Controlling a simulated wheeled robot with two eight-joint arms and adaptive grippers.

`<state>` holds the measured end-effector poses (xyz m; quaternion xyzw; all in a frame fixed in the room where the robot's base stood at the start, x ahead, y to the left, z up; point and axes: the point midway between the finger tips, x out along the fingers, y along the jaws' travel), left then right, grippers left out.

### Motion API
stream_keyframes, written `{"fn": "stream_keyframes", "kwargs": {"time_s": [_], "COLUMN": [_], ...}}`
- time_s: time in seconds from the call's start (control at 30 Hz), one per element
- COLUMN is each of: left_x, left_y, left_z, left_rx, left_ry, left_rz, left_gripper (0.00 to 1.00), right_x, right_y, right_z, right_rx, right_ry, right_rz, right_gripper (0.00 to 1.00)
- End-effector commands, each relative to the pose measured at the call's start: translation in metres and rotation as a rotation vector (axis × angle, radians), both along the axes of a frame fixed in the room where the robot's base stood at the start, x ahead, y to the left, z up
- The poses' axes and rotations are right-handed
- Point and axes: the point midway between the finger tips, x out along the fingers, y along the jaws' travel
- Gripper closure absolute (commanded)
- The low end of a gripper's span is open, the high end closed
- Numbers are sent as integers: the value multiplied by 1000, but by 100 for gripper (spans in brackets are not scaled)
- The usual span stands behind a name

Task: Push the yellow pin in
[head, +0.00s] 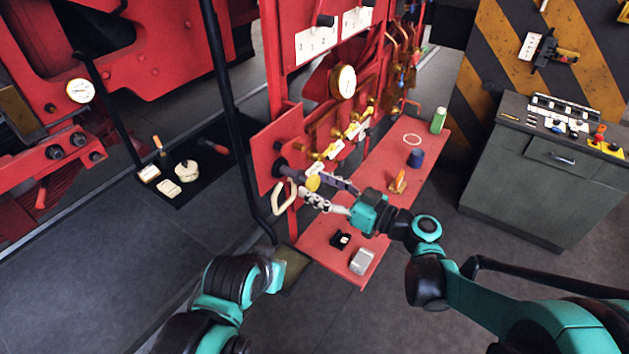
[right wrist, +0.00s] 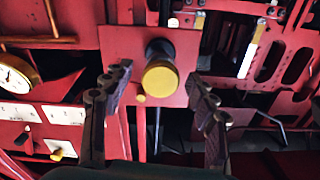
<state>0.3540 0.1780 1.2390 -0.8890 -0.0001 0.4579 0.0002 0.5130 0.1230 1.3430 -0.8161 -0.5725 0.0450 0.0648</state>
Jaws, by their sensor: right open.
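The yellow pin (head: 313,183) shows as a round yellow head near the left end of the red machine's panel. In the right wrist view its yellow head (right wrist: 160,79) faces me, with a black collar (right wrist: 159,48) behind it on a red plate (right wrist: 184,70). My right gripper (head: 316,187) is open and reaches left toward the pin. In the right wrist view its two fingers (right wrist: 160,76) stand apart on either side of the yellow head, with visible gaps. How deep the pin sits is hard to tell. My left arm shows low in the head view, without clear fingers.
A pale ring handle (head: 284,197) hangs just left of the pin. The red shelf (head: 325,250) below carries a green can (head: 438,120), a blue cup (head: 415,158) and small items. A gauge (head: 343,82) and brass valves sit above. A grey cabinet (head: 520,190) stands right.

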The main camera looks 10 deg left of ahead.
Motion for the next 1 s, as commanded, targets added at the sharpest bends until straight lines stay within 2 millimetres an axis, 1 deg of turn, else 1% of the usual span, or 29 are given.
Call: {"fn": "stream_keyframes", "kwargs": {"time_s": [0.03, 0.13, 0.43, 0.47, 0.5, 0.57, 0.6, 0.67, 0.77, 0.87, 1.0], "left_x": [0, 0, 0, 0, 0, 0, 0, 0, 0, 0, 0], "left_y": [0, 0, 0, 0, 0, 0, 0, 0, 0, 0, 0], "left_z": [1, 1, 1, 1, 1, 1, 1, 1, 1, 0, -4], "left_rx": [0, 0, 0, 0, 0, 0, 0, 0, 0, 0, 0], "left_ry": [0, 0, 0, 0, 0, 0, 0, 0, 0, 0, 0], "left_rz": [0, 0, 0, 0, 0, 0, 0, 0, 0, 0, 0], "left_gripper": [100, 100, 100, 100, 100, 100, 100, 100, 100, 100, 100], "right_x": [2, 4, 6, 6, 6, 6, 6, 6, 6, 8, 15], "right_y": [6, 13, 16, 16, 16, 16, 16, 15, 16, 20, 41], "right_z": [0, 0, 0, 0, 0, 0, 0, 0, 0, 0, -1], "right_rx": [0, -1, -1, -1, -1, -1, -1, -1, -1, -1, -1], "right_ry": [0, 0, 1, 1, 1, 1, 1, 1, 0, 0, 0], "right_rz": [2, 1, -1, -1, -1, -1, -1, -1, -1, 0, 2], "right_gripper": [42, 42, 42, 47, 58, 74, 84, 100, 100, 100, 100]}}
